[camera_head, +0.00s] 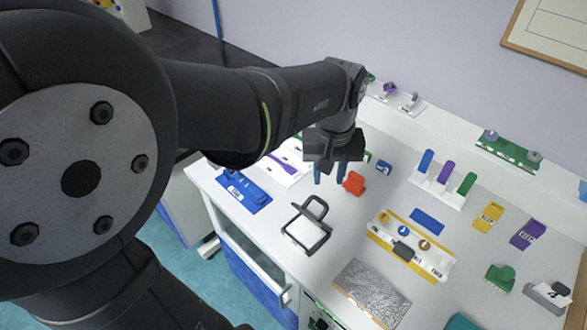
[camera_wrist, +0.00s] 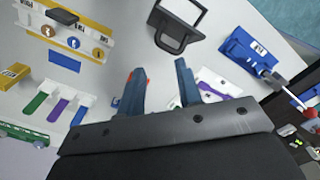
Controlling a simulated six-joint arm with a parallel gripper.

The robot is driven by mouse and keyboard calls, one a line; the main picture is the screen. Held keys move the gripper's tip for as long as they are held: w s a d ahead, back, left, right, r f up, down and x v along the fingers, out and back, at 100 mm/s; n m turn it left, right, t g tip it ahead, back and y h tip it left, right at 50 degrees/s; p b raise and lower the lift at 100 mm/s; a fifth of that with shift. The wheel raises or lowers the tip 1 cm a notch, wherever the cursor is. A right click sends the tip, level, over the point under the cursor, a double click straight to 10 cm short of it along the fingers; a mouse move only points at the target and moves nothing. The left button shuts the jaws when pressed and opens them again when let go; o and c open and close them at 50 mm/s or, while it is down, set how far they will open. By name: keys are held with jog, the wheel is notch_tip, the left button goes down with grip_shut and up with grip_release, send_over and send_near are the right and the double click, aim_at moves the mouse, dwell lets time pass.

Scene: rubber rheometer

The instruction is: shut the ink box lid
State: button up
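No box is plainly marked as the ink box. A black-framed piece with a white panel (camera_head: 304,234) and a black loop handle stands near the table's front edge; I cannot tell whether this is the ink box or its lid. It also shows at the top of the wrist view (camera_wrist: 184,14), handle toward me. My gripper (camera_head: 330,178) is above the table, behind this piece in the head view. In the wrist view its two blue fingers (camera_wrist: 160,66) are apart with nothing between them.
An orange block (camera_head: 354,183) is close beside my fingers. A blue holder (camera_head: 243,191) lies left, a yellow-white rack (camera_head: 411,246) right, a silver textured sheet (camera_head: 372,292) in front. Colored upright pieces (camera_head: 443,174) stand farther back. Bare table lies between the framed piece and the rack.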

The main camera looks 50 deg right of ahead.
aim_at(320, 200)
notch_tip(320, 200, up, 8)
jog(key=w+n, duration=0.2)
jog(key=n, duration=0.7)
jog(key=f, duration=1.7)
jog(key=shift+d, duration=0.25)
jog(key=shift+c, duration=0.2)
grip_shut()
